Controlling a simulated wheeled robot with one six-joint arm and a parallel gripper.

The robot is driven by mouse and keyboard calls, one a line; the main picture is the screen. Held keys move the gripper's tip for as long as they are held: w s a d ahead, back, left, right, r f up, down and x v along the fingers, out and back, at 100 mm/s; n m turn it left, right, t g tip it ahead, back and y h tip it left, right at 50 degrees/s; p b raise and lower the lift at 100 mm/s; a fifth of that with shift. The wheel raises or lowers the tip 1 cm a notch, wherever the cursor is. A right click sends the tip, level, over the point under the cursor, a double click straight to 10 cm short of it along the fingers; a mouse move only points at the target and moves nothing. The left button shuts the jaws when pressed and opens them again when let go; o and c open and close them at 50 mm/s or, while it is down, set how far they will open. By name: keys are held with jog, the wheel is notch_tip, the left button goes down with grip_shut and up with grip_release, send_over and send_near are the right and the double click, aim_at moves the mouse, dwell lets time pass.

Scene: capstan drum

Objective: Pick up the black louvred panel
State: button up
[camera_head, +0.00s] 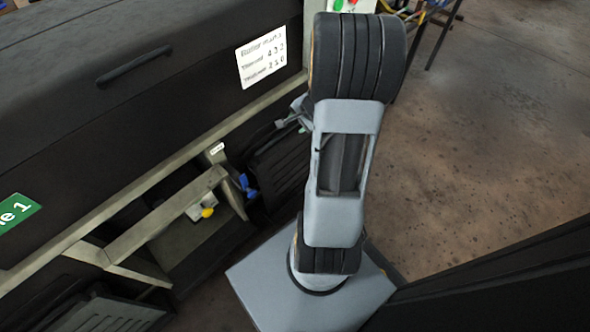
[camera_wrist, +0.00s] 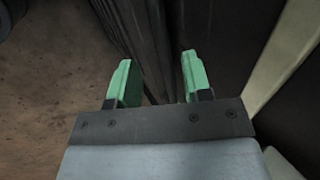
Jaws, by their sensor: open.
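A black louvred panel (camera_head: 280,168) stands at the low front of the machine in the head view, just left of my arm, which hides its right part. In the wrist view a dark ribbed surface (camera_wrist: 128,25), which looks like this panel, runs down to between my fingertips. My gripper (camera_wrist: 157,78) has two green fingers set apart, one each side of the dark surface's lower end. I cannot tell whether either finger touches it. In the head view my arm mostly hides the gripper.
A second dark slatted panel (camera_head: 105,314) lies at the lower left. The black machine body (camera_head: 140,85) with a pale frame rail (camera_head: 160,185) fills the left. A yellow knob (camera_head: 207,212) sits in the open bay.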

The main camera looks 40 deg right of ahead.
aim_at(293, 125)
jog(key=shift+b+x, duration=1.55)
jog(key=shift+x, duration=1.6)
jog(key=shift+d, duration=0.1)
grip_shut()
jog(key=shift+w+r, duration=0.15)
